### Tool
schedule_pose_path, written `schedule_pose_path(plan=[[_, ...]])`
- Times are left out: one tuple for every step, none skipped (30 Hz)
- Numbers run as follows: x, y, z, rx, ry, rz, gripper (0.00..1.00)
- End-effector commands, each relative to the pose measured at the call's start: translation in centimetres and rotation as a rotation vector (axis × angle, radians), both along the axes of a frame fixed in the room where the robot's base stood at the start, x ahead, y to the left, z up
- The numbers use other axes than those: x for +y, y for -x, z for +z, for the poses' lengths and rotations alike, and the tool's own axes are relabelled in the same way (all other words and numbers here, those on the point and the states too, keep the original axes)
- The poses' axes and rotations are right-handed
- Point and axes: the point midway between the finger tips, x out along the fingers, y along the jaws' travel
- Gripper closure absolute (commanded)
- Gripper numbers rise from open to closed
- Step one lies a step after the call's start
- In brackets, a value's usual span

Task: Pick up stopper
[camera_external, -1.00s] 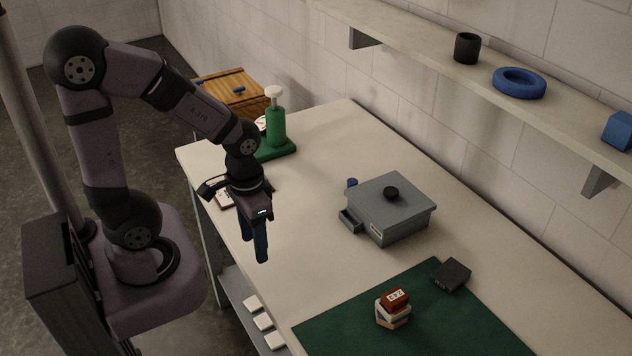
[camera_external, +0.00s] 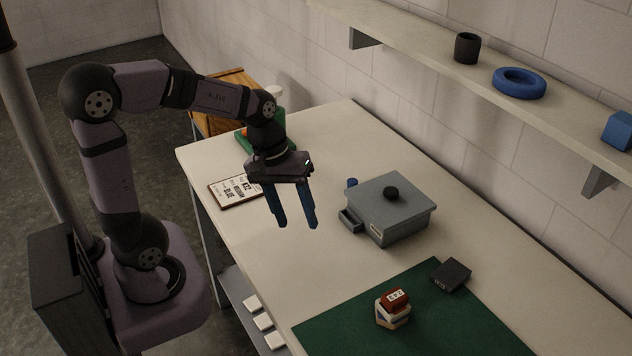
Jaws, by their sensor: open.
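My gripper (camera_external: 298,225) is open and empty, its two blue fingers pointing down above the pale table, left of the grey box. No part is clearly marked as the stopper. A black round knob (camera_external: 391,193) sits on top of the grey box (camera_external: 407,211). A small blue cylinder (camera_external: 352,182) shows just behind the box's left side. A white cap (camera_external: 276,93) shows at the back left above my wrist.
A printed card (camera_external: 228,190) lies near the table's left edge. A green mat (camera_external: 450,325) at the front holds stacked small blocks (camera_external: 393,309) and a dark block (camera_external: 451,274). A wall shelf (camera_external: 420,57) carries a dark cup (camera_external: 467,47) and a blue ring (camera_external: 519,82).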

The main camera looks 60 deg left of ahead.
Motion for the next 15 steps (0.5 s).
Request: schedule_pose_path(plan=[[0.6,-2.1,-1.5,-0.015,0.052,0.127,0.52],[0.9,-3.4,-1.8,-0.025,0.091,0.212,0.52],[1.4,-5.3,-2.0,-0.038,0.149,0.333,0.52],[2.0,-6.8,-2.2,-0.047,0.197,0.43,0.52],[2.7,-8.4,-2.3,-0.058,0.251,0.528,0.52],[3.8,-10.5,-2.4,-0.071,0.325,0.663,0.52],[4.8,-12.0,-2.4,-0.081,0.383,0.762,0.52],[5.8,-13.5,-2.4,-0.088,0.444,0.858,0.52],[7.3,-15.3,-2.3,-0.097,0.525,0.977,0.52],[8.3,-16.5,-2.1,-0.103,0.584,1.058,0.52],[9.4,-17.5,-1.8,-0.107,0.638,1.129,0.52],[10.6,-18.7,-1.5,-0.111,0.707,1.213,0.52],[11.6,-19.5,-1.2,-0.114,0.757,1.269,0.52],[12.5,-20.2,-1.0,-0.115,0.8,1.318,0.52],[13.6,-21.0,-0.7,-0.118,0.855,1.376,0.52]])
